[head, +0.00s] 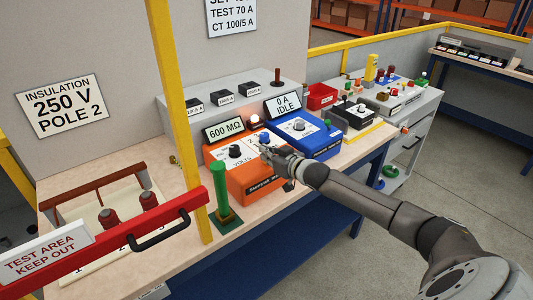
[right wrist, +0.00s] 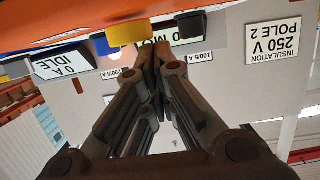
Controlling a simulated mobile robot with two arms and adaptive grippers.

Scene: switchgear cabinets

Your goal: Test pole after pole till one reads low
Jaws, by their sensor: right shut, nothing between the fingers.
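The orange tester (head: 250,182) stands on the bench, its display (head: 224,130) reading 600 MΩ. A black knob (head: 235,152) marked VOLTS is on its top, left of a pole dial that my gripper partly hides. My right gripper (head: 268,151) is shut and empty, its tips at the tester's top right part; I cannot tell whether they touch it. In the right wrist view its fingers (right wrist: 150,62) are together below the orange edge, near a yellow part (right wrist: 127,36). A wall sign (head: 64,106) reads INSULATION 250 V POLE 2. My left gripper is not in view.
A blue tester (head: 318,142) reading 0 A IDLE stands right of the orange one. A grey box (head: 185,118) is behind. A red KEEP OUT bar (head: 185,203), a yellow post (head: 183,130) and a green post (head: 220,190) stand at the front left. The floor at right is clear.

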